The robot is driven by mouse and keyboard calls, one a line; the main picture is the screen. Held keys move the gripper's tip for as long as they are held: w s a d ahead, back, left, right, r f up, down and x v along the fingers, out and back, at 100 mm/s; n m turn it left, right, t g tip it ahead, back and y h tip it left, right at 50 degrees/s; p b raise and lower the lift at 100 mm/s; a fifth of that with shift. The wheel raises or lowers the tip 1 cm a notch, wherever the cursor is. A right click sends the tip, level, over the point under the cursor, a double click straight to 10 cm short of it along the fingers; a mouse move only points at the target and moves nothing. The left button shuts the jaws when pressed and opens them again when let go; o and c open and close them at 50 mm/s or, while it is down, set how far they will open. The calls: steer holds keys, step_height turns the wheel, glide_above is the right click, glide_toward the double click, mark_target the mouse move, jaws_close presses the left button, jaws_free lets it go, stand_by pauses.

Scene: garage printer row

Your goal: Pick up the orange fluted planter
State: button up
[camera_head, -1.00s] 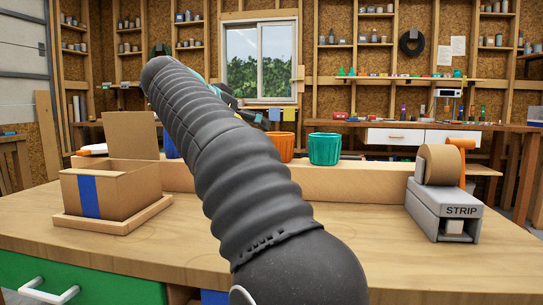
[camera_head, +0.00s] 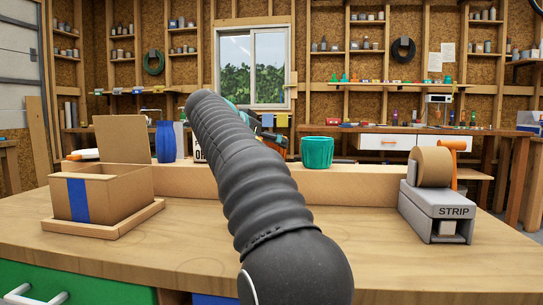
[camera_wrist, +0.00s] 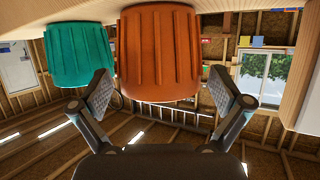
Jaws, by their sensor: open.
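The orange fluted planter (camera_wrist: 160,52) is large in the wrist view, which looks upside down. It lies ahead of my gripper (camera_wrist: 161,89), whose two fingers are open to its left and right with nothing held. Whether the pads touch the planter I cannot tell. In the head view the orange planter is hidden behind my arm. A teal fluted planter (camera_head: 317,153) stands on the wooden ledge to the right of my arm; it also shows left of the orange one in the wrist view (camera_wrist: 77,55).
An open cardboard box (camera_head: 100,192) sits on a wooden tray at the left. A grey tape dispenser marked STRIP (camera_head: 437,205) stands at the right. The front benchtop (camera_head: 170,250) is mostly clear.

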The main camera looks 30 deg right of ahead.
steer(key=shift+x, duration=1.15)
steer(key=c, duration=1.1)
step_height(320, 180, up, 18)
steer(key=p, duration=1.1)
